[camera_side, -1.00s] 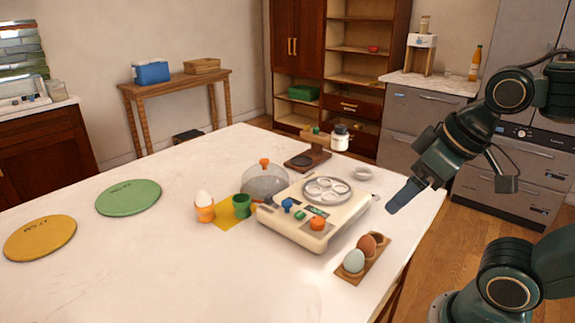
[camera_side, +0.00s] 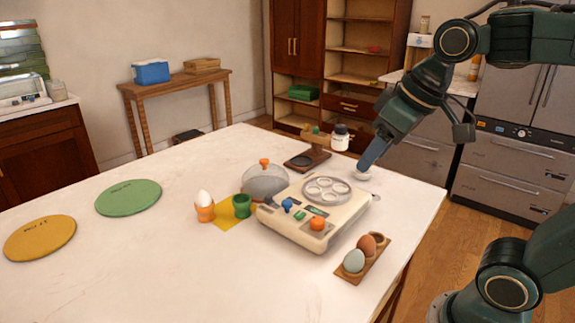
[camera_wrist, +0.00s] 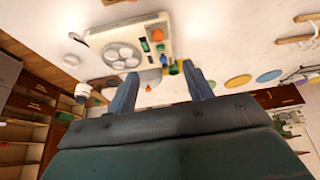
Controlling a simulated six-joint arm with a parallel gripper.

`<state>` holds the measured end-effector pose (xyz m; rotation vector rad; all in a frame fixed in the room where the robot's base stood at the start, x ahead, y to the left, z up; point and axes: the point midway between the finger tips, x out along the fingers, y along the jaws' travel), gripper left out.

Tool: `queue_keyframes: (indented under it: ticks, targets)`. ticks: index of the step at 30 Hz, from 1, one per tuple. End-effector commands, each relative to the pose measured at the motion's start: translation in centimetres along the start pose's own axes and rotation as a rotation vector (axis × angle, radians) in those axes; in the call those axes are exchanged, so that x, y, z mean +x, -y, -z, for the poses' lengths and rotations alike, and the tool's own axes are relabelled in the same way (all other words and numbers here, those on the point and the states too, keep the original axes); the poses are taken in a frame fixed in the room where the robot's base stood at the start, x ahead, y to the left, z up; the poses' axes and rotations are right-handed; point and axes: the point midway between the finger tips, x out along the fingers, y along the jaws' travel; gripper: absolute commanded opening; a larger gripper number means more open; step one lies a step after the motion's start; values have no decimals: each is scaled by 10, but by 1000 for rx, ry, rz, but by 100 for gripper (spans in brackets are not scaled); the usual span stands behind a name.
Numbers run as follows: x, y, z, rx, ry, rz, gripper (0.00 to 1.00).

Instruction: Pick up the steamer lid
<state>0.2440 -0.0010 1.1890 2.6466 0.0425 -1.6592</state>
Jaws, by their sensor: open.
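The steamer lid (camera_side: 265,182) is a clear dome with an orange knob on top. It sits on the white table at the left rear of the cream egg steamer (camera_side: 318,226), whose tray of round hollows is uncovered. In the wrist view the lid (camera_wrist: 151,78) shows between my fingers, partly hidden. My gripper (camera_side: 364,164) is over the table's far right part, behind and to the right of the steamer, apart from the lid. In the wrist view my gripper (camera_wrist: 163,84) has its two blue fingers spread with nothing held.
An egg in an orange cup (camera_side: 205,208) and a green cup (camera_side: 242,206) stand left of the steamer. A wooden egg holder (camera_side: 376,262) is in front right. A brown stand (camera_side: 307,158) and a jar (camera_side: 340,138) are behind.

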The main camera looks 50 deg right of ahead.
Motion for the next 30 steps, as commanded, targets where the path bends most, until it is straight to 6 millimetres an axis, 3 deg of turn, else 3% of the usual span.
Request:
queue_keyframes:
  ticks: [3,14,23,30]
  targets:
    - [2,-4,33,-10,18,5,51]
    - [21,-23,122,-48,65,22,51]
    - [56,-48,187,-80,104,34,51]
    - [95,-73,229,-109,134,45,51]
